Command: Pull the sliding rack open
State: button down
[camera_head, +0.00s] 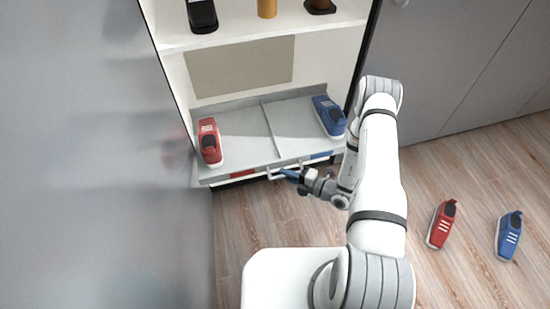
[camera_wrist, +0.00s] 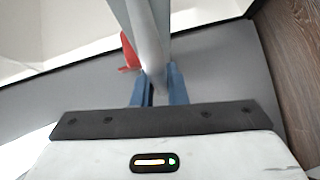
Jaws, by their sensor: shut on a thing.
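The sliding rack (camera_head: 243,137) is a grey tray with a low divider, low in a white shelf unit. Its front edge carries a red label, a blue label and a light bar handle (camera_head: 272,174). A red shoe (camera_head: 209,142) sits at its left end and a blue shoe (camera_head: 328,115) at its right end. My gripper (camera_head: 287,174) is at the rack's front, shut on the handle. In the wrist view the handle (camera_wrist: 146,45) passes between my blue fingers (camera_wrist: 160,88). Part of a red shoe (camera_wrist: 130,52) shows behind it.
A red shoe (camera_head: 441,224) and a blue shoe (camera_head: 509,235) lie on the wooden floor (camera_head: 470,180) at right. An upper shelf (camera_head: 260,28) holds several items. Grey cabinet doors (camera_head: 460,70) stand right of the unit, and a large grey surface (camera_head: 90,160) fills the left.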

jog(key=s+d, duration=0.1)
jog(key=s, duration=0.5)
jog(key=shift+s+d+p, duration=0.3)
jog(key=shift+d, duration=0.1)
jog(key=c, duration=1.5)
grip_release()
jog(key=shift+o, duration=0.2)
jog(key=p+v, duration=0.1)
jog(key=v, duration=0.6)
jog(key=shift+s+d, duration=0.2)
jog(key=shift+d, duration=0.1)
jog(key=shift+r, duration=0.1)
